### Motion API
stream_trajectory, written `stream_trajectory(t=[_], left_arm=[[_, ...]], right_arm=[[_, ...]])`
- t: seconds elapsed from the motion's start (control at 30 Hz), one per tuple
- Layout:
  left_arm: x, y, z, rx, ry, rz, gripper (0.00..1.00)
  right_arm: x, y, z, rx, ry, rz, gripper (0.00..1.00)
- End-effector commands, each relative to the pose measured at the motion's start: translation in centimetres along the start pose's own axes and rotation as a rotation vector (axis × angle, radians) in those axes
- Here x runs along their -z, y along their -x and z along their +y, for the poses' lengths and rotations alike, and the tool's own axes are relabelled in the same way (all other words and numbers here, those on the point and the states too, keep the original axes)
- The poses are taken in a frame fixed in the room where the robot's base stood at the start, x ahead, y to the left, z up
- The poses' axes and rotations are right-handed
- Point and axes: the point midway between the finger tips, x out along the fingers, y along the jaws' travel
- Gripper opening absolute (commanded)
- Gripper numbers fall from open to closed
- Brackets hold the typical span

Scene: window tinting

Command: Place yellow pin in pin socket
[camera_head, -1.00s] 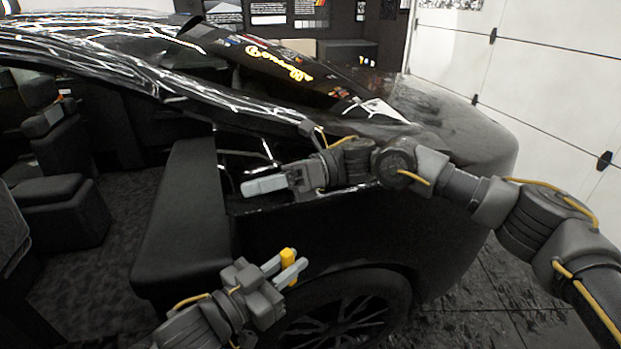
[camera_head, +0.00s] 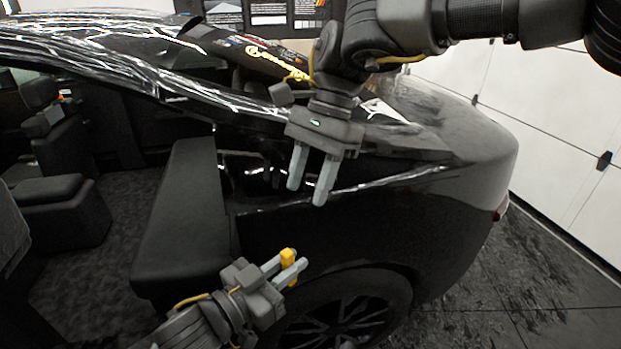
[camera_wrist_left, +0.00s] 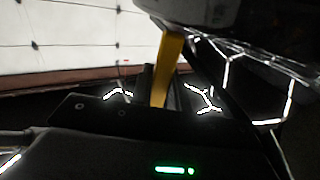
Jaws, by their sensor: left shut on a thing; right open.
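The yellow pin (camera_head: 287,257) is between the fingers of my left gripper (camera_head: 286,266), which is shut on it low in the head view, in front of the car's side above the wheel. In the left wrist view the yellow pin (camera_wrist_left: 170,68) shows as a long yellow bar, its far end hidden behind a blurred dark shape. My right gripper (camera_head: 308,190) is open and empty, its fingers pointing down in front of the car's rear side, above and right of the left gripper. I cannot make out the pin socket.
The black car body (camera_head: 420,215) fills the middle, with its wheel (camera_head: 345,315) below. A dark seat panel (camera_head: 180,215) stands at the open door area, left of my grippers. The floor (camera_head: 520,290) at the right is clear up to the white wall door.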

Motion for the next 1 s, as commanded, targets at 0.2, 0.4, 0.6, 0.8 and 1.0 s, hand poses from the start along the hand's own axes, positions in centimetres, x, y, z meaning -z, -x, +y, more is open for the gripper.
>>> stream_trajectory(t=[0.2, 0.4, 0.6, 0.8, 1.0], left_arm=[[0.0, 0.0, 0.0, 0.0, 0.0, 0.0, 0.0], [0.0, 0.0, 0.0, 0.0, 0.0, 0.0, 0.0], [0.0, 0.0, 0.0, 0.0, 0.0, 0.0, 0.0], [0.0, 0.0, 0.0, 0.0, 0.0, 0.001, 0.0], [0.0, 0.0, 0.0, 0.0, 0.0, 0.0, 0.0]], right_arm=[[0.0, -1.4, 0.0, -0.003, -0.001, -0.002, 0.43], [0.0, -5.0, 0.0, -0.004, -0.001, -0.004, 0.43], [0.0, -8.6, 0.0, -0.003, -0.002, -0.003, 0.43], [0.0, -11.1, 0.0, 0.0, -0.002, -0.003, 0.43], [-0.1, -12.0, 0.0, 0.001, -0.003, -0.003, 0.43]])
